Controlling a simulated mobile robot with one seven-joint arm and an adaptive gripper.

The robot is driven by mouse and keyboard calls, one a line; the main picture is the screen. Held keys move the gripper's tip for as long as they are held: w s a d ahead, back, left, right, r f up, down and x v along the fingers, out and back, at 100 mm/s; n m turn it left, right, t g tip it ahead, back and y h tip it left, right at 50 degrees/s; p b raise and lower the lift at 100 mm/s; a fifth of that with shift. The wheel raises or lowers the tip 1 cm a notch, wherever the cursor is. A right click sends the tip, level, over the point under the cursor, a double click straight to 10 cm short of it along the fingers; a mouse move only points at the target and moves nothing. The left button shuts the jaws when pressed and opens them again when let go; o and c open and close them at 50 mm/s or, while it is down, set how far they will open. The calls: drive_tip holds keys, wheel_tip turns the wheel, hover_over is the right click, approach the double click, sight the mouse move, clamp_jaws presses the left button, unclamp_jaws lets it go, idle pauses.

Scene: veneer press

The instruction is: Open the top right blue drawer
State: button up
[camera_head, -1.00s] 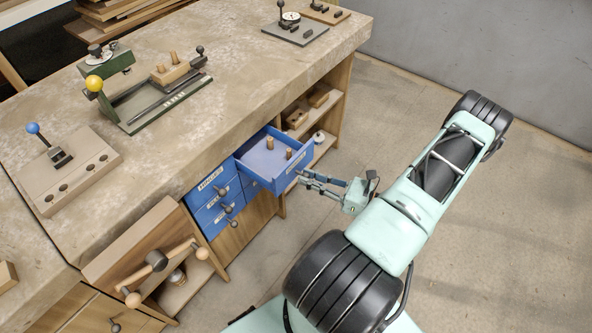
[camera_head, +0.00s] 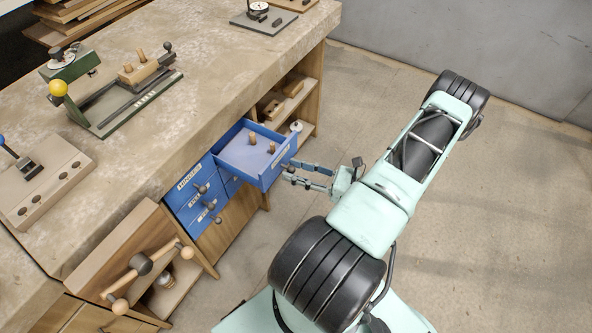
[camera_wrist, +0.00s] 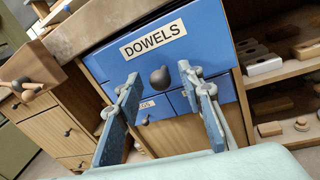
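The top right blue drawer (camera_head: 272,174) is pulled well out of the bench, with wooden dowel pegs (camera_head: 271,147) standing in it. In the wrist view its blue front (camera_wrist: 205,42) bears a DOWELS label and a dark round knob (camera_wrist: 160,78). My gripper (camera_head: 287,173) is in front of the drawer front. In the wrist view my gripper (camera_wrist: 158,78) has its two fingers spread on either side of the knob, with a visible gap between each finger and the knob. Nothing is held.
More blue drawers (camera_head: 190,203) with labels and knobs are shut to the left. Open shelves (camera_head: 290,95) with wood blocks lie to the right. A wooden vise (camera_head: 140,264) juts from the bench front. The floor (camera_head: 480,220) at the right is clear.

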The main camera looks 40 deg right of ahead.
drive_tip(key=v, duration=1.2)
idle(0.3)
